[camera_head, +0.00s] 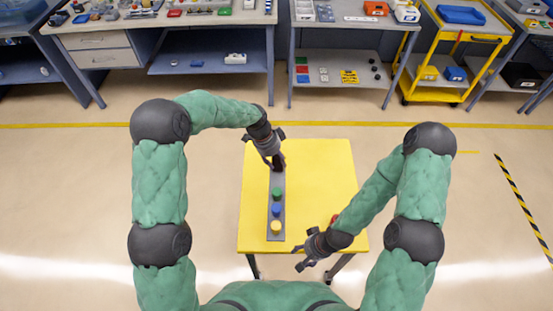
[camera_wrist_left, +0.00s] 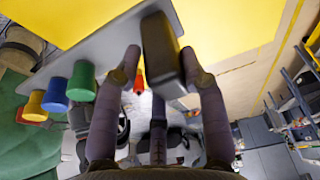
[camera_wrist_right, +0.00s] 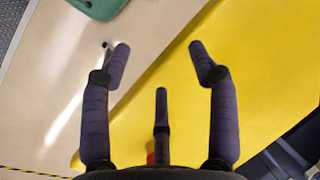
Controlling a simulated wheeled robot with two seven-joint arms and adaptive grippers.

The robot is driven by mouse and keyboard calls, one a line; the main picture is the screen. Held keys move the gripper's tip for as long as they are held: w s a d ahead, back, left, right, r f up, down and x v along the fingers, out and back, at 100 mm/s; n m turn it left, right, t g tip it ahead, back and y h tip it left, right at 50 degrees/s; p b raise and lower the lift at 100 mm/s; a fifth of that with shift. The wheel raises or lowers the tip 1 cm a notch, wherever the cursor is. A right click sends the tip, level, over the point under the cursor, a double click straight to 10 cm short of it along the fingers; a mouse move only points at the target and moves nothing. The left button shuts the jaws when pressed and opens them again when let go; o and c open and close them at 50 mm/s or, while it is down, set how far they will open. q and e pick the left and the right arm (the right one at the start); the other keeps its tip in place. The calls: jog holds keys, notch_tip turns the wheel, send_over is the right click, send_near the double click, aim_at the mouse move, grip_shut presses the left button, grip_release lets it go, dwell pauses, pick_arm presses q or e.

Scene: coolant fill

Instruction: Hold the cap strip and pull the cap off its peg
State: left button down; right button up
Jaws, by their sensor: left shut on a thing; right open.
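The cap strip (camera_head: 276,182) is a long grey bar on the yellow table. A green cap (camera_head: 277,193), a blue cap (camera_head: 276,210) and a yellow cap (camera_head: 275,227) stand in a row on its near half. My left gripper (camera_head: 275,163) is at the strip's far end, shut on a dark block (camera_wrist_left: 160,45) there. The green cap (camera_wrist_left: 82,80), blue cap (camera_wrist_left: 55,94) and yellow cap (camera_wrist_left: 35,105) also show in the left wrist view. My right gripper (camera_head: 301,258) is open and empty by the table's near edge, right of the yellow cap and apart from it.
A red object (camera_head: 334,218) is partly hidden by my right forearm. Workbenches (camera_head: 180,28) and a yellow cart (camera_head: 462,35) stand beyond a clear floor gap.

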aim_at(278, 171)
pick_arm(q)
jog(key=shift+f+b, duration=1.45)
jog(key=shift+f, duration=0.5)
jog(key=shift+f+b, duration=0.65)
jog(key=shift+f, duration=0.25)
jog(key=shift+f+b, duration=1.25)
jog(key=shift+f, duration=0.5)
jog(key=shift+s+a+f+b, duration=0.15)
jog(key=shift+f+b, duration=0.3)
jog(key=shift+s+a+f+b, duration=0.15)
jog(key=shift+f+b, duration=0.25)
jog(key=shift+f, duration=0.05)
jog(key=shift+s+f+b, duration=0.2)
jog(key=shift+f+b, duration=0.35)
jog(key=shift+f, duration=0.05)
jog(key=shift+s+f+b, duration=0.2)
jog(key=shift+f+b, duration=0.3)
jog(key=shift+b, duration=0.05)
